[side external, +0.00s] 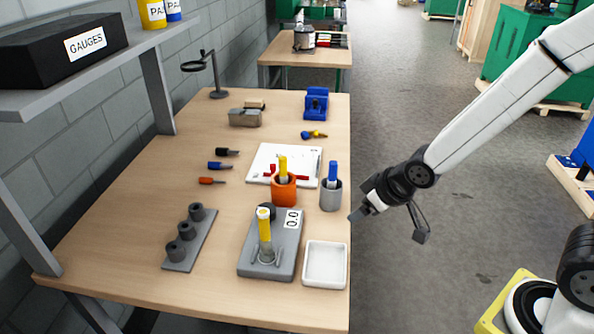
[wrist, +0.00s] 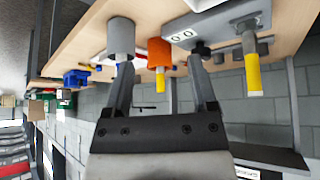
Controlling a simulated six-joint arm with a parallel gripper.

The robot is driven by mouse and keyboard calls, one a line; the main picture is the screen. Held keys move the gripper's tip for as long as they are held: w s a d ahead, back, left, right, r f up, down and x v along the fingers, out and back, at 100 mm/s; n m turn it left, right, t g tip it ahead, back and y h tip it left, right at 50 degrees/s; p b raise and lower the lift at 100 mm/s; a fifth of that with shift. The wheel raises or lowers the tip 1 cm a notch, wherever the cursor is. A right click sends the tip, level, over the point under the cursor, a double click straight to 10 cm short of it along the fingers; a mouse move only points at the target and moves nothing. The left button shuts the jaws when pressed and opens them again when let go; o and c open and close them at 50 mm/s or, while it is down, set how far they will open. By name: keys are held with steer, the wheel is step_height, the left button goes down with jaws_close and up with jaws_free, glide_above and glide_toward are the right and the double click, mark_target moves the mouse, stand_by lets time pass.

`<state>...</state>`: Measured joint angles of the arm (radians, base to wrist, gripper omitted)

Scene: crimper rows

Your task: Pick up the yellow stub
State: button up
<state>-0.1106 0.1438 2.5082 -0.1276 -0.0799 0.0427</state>
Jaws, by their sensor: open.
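A short yellow stub (side external: 283,164) stands upright in an orange cup (side external: 284,190) on the table. In the wrist view, which is upside down, the stub (wrist: 160,82) sticks out of the orange cup (wrist: 160,50). A second yellow piece (side external: 264,224), with a pale top, stands on a grey device with a 0.0 display (side external: 285,258); it also shows in the wrist view (wrist: 252,75). My gripper (side external: 389,224) is open and empty, right of the table's edge and apart from both yellow pieces. Its open fingers (wrist: 160,64) show in the wrist view.
A grey cup (side external: 330,196) holding a blue stub (side external: 332,170) stands between my gripper and the orange cup. A white tray (side external: 326,244) sits at the table's right edge. A grey holder (side external: 197,246) stands left. A shelf (side external: 90,68) overhangs the left side. The aisle on the right is free.

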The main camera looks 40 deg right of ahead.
steer(key=w+a+n+t+y, duration=0.3)
steer(key=w+a, duration=0.2)
steer(key=a, duration=0.2)
steer(key=r+n+t+y, duration=0.1)
steer(key=n+y, duration=0.1)
steer(key=y, duration=0.2)
glide_above(265, 236)
steer(key=s+d, duration=0.2)
steer(key=shift+w+d+r, duration=0.2)
steer(key=shift+x, duration=2.6)
jaws_close()
steer(key=shift+t, duration=0.3)
